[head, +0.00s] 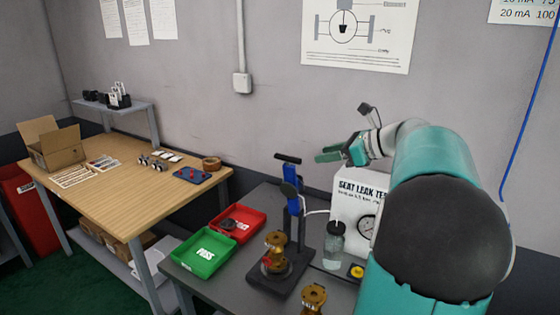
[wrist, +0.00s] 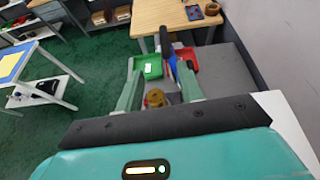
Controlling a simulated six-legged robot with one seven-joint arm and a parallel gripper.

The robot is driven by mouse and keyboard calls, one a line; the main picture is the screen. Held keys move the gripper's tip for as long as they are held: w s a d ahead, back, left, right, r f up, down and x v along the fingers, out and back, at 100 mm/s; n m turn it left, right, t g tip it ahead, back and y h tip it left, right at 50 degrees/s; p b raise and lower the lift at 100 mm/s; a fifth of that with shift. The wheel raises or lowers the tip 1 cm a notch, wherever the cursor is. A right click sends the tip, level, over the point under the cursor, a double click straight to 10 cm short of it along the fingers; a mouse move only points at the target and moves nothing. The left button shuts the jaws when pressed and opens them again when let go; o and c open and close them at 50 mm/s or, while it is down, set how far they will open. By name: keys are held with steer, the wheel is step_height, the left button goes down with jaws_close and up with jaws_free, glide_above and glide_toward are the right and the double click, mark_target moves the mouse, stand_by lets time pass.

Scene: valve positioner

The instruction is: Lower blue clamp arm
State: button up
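The blue clamp arm (head: 294,197) stands upright on the dark test stand, with a black handle (head: 288,158) across its top. Brass valve parts (head: 275,245) sit on the stand's base at its foot. My gripper (head: 326,155) is to the right of the handle in the head view, at about its height and apart from it. In the wrist view, my gripper (wrist: 158,66) is open, its two green fingers spread with nothing held. The blue clamp arm (wrist: 172,68) shows beyond the fingers, closer to the right one, with its dark handle (wrist: 165,44) above.
A white seat leak tester (head: 350,205) with a gauge stands right of the clamp, and a glass jar (head: 334,248) is beside it. A green tray (head: 203,252) and a red tray (head: 238,222) lie left. Another brass piece (head: 313,298) is at the front. A wooden table (head: 130,205) stands further left.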

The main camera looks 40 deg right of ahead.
mark_target(289, 159)
steer(key=x, duration=1.3)
steer(key=shift+w+d+r, duration=0.15)
steer(key=shift+w+d, duration=0.1)
steer(key=shift+d, duration=0.1)
jaws_close()
